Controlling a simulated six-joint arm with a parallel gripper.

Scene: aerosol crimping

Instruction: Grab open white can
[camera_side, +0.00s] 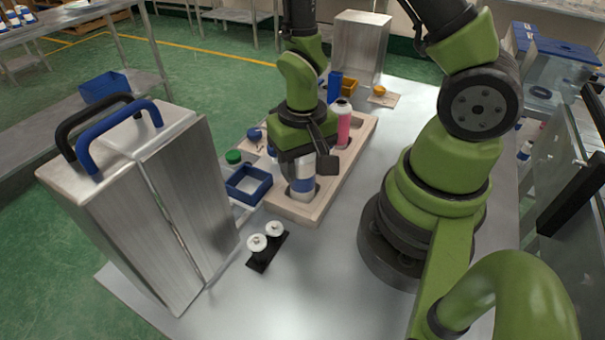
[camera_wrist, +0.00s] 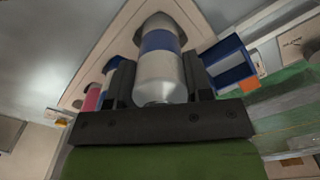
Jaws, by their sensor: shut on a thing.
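The white can (camera_side: 302,188) with a blue band stands upright in the near end of a pale wooden tray (camera_side: 327,197) in the side view. My gripper (camera_side: 301,166) is above it with the fingers down around its upper part. In the wrist view the white can (camera_wrist: 159,62) lies between the two dark fingers of my gripper (camera_wrist: 160,88), and its silvery open-looking top faces the camera. My gripper is shut on it. The can's base is still in or at the tray's recess. In the side view its top is hidden by my gripper.
A blue bin (camera_side: 248,184) is left of the tray. Two white-topped parts sit on a black holder (camera_side: 265,251) in front. A large metal box (camera_side: 150,195) with handles is at left.

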